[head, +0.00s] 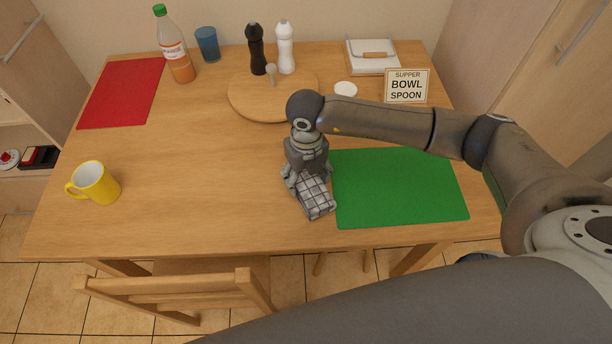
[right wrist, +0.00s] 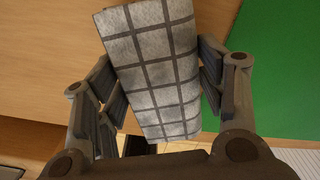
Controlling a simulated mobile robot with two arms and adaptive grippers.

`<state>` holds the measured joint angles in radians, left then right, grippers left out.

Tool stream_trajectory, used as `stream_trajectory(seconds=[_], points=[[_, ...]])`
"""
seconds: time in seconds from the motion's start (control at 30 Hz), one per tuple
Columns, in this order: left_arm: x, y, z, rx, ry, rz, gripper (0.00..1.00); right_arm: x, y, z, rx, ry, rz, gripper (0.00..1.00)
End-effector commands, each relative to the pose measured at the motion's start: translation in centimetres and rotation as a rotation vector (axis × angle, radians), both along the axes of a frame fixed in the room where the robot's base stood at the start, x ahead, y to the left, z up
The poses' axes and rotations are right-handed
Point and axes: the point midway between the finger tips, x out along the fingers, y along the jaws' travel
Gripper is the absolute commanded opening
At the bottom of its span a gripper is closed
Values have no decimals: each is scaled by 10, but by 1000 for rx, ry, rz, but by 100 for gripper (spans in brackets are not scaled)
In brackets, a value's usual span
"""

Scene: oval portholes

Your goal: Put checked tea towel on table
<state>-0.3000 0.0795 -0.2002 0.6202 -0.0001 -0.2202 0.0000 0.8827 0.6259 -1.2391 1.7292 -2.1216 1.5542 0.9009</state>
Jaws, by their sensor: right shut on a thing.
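The checked tea towel (head: 314,197) is a folded grey-white bundle with dark grid lines. My right gripper (head: 306,178) is shut on it, over the table (head: 200,195) just left of the green placemat. In the right wrist view the towel (right wrist: 155,65) sits between the two fingers of the gripper (right wrist: 165,85), with wood and the table's front edge behind it. I cannot tell whether the towel touches the table. My left gripper is not in view.
The green placemat (head: 400,190) lies right of the towel. A round board (head: 245,97) with two mills stands behind. A yellow mug (head: 95,183), red placemat (head: 122,93), bottle (head: 175,50), blue cup (head: 207,44) and sign (head: 406,86) are farther off. The table's left middle is clear. A chair (head: 180,285) stands in front.

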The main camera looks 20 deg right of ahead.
Motion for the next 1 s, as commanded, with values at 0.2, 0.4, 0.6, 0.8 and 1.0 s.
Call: stream_trajectory(seconds=[0.2, 0.4, 0.6, 0.8, 1.0], points=[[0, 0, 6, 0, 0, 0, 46, 0, 1, -13, 1, -2, 0, 45], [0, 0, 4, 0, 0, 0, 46, 0, 1, -14, 1, -2, 0, 45], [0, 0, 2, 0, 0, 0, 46, 0, 1, -16, 0, -2, -1, 75], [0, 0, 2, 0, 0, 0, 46, 0, 1, -16, 0, -2, -1, 85], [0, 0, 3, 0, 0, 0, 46, 0, 1, -16, 0, -2, -1, 85]])
